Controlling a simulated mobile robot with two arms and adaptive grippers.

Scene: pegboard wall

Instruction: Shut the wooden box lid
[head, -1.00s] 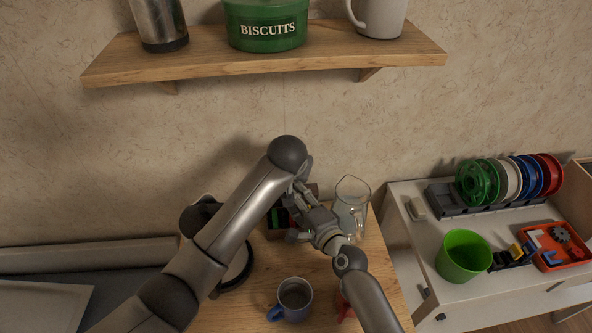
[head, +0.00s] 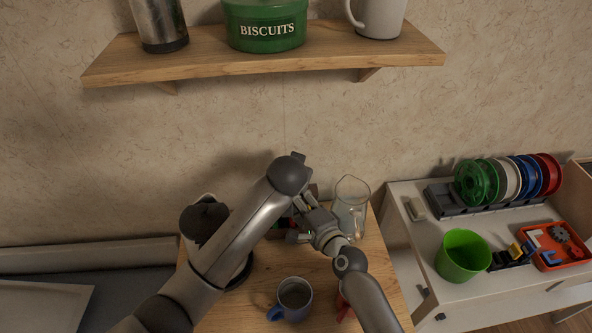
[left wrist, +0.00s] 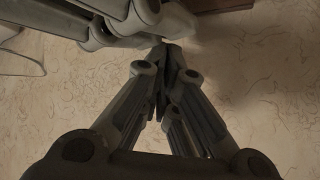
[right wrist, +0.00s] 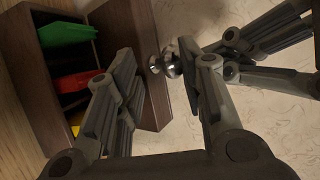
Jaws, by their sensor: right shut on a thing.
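The dark wooden box (right wrist: 48,55) stands open in the right wrist view, with green, red and yellow items inside. Its raised lid (right wrist: 148,45) carries a shiny round knob (right wrist: 170,62). My right gripper (right wrist: 160,80) is shut on the lid, one finger on the inner side and one on the knob side. My left gripper (left wrist: 163,50) has its fingertips together, apparently empty, beside the right gripper on the knob side. In the head view the box is mostly hidden by my arms.
A glass jug (head: 350,208) stands close to the right of the box. A blue mug (head: 293,298) and a partly hidden red item (head: 343,305) are at the table's front. A shelf (head: 260,58) hangs above. A green cup (head: 463,255) stands on the side bench.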

